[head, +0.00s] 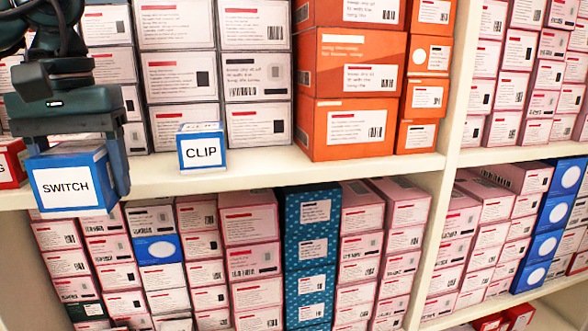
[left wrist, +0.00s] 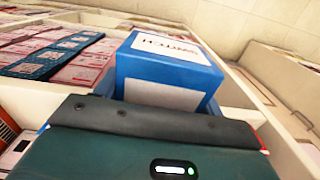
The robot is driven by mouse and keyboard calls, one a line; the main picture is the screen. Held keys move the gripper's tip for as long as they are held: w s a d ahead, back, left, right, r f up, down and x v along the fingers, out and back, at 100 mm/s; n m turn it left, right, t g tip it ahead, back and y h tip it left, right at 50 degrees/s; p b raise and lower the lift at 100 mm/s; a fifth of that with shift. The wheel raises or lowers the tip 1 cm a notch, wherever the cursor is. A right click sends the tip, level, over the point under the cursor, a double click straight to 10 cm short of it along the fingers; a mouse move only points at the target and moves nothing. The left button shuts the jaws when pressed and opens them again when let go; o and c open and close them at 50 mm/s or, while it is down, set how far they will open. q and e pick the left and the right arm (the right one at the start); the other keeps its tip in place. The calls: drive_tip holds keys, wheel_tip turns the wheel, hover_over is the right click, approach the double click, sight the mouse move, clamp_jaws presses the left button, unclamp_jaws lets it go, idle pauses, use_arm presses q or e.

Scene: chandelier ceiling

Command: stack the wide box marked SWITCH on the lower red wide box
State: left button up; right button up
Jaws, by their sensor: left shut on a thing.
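My left gripper (head: 75,172) is shut on the blue box marked SWITCH (head: 70,187), with a finger on its right side. The box's white label faces the head camera. It is held in front of the edge of the upper shelf at the left. The SWITCH box (left wrist: 168,68) also shows in the left wrist view, beyond the gripper body. A red box (head: 10,165) with a white label ending in G sits on the shelf at the left edge, partly cut off and beside the gripper. I cannot tell whether another red box is under or behind the gripper. My right gripper is not in view.
A small blue box marked CLIP (head: 202,152) stands on the upper shelf (head: 250,178), right of the gripper. Stacks of grey-edged and orange boxes (head: 345,125) stand behind it. The shelf below holds tight columns of pink and blue boxes. A shelf upright (head: 450,110) stands at right.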

use_arm(q)
drive_tip(key=s+d+f+m, duration=0.1)
drive_tip(key=d+f, duration=0.2)
drive_tip(key=f, duration=1.2)
drive_tip(key=s+d+f+m, duration=0.1)
drive_tip(key=s+d+f, duration=0.1)
drive_tip(key=f, duration=1.3)
drive_tip(key=shift+d+f, duration=0.4)
drive_tip(key=shift+s+f, duration=0.1)
drive_tip(key=shift+s, duration=0.05)
drive_tip(key=shift+a, duration=0.1)
